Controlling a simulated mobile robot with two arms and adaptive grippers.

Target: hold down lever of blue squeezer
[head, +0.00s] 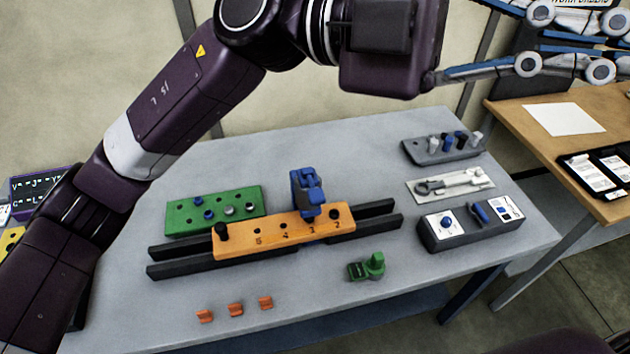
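The blue squeezer (308,190) stands upright on the orange block (270,239), near the numbers 3 and 2. I cannot clearly make out its lever or whether it is pressed. My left gripper (585,42) is high at the upper right, well away from the squeezer, its fingers pointing right. Its two finger linkages show apart, but the tips run out of the frame. Nothing is seen in it. My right gripper is not in view.
The orange block sits across black rails (375,224). A green tray (178,217) is behind left. A green clamp-like piece (367,267) and orange clips (236,310) are in front. A switch box (470,238) and grey holder (420,152) stand right. A wooden desk (530,140) is farther right.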

